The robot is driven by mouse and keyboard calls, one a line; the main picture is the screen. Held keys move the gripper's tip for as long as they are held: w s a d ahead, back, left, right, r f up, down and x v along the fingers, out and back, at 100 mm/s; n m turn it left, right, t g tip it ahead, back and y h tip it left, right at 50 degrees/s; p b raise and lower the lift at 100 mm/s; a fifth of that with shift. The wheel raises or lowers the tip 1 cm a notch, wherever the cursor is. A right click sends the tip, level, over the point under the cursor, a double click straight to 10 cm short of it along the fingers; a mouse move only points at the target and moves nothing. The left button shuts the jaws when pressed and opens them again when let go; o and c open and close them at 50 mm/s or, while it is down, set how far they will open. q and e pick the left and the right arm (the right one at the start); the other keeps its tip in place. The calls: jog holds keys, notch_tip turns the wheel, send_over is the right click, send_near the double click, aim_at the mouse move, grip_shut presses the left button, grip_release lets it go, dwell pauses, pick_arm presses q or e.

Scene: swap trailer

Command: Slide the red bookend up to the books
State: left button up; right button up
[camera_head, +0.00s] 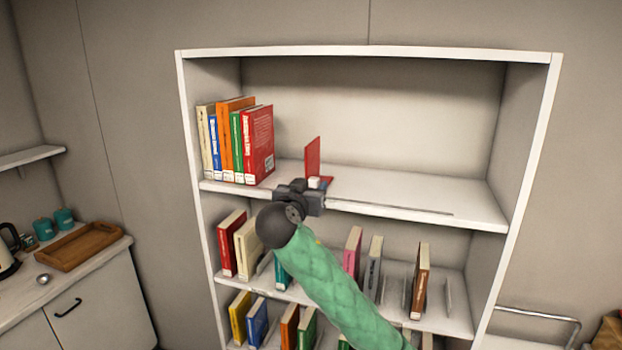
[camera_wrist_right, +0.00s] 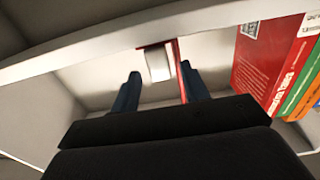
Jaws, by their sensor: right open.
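The red bookend (camera_head: 312,156) stands upright on the top shelf (camera_head: 420,195), right of the row of books (camera_head: 238,142) with a gap between them. A small white block (camera_head: 315,183) sits at its front, near the shelf edge. My right gripper (camera_head: 308,190) is at the shelf's front edge, just in front of the bookend. In the right wrist view my right gripper (camera_wrist_right: 161,74) is open, and the white block (camera_wrist_right: 157,62) and the red plate (camera_wrist_right: 180,72) show between its fingers; contact cannot be told. My left gripper is out of view.
The top shelf is empty right of the bookend, with a thin dark line (camera_head: 395,207) along its front. Lower shelves hold several books (camera_head: 247,240), partly behind my right arm. A counter with a wooden tray (camera_head: 84,246) stands at the left.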

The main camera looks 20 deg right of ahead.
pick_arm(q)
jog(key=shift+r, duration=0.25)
pick_arm(e)
jog(key=shift+w+d, duration=0.2)
jog(key=shift+w, duration=0.1)
grip_shut()
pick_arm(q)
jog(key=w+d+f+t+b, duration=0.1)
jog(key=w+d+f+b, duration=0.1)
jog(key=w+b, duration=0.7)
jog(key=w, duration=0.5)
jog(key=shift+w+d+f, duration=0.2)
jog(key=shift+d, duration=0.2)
pick_arm(e)
jog(key=w+a, duration=0.2)
jog(key=a, duration=0.2)
jog(key=w+a, duration=0.6)
jog(key=a, duration=0.1)
jog(key=shift+a, duration=0.3)
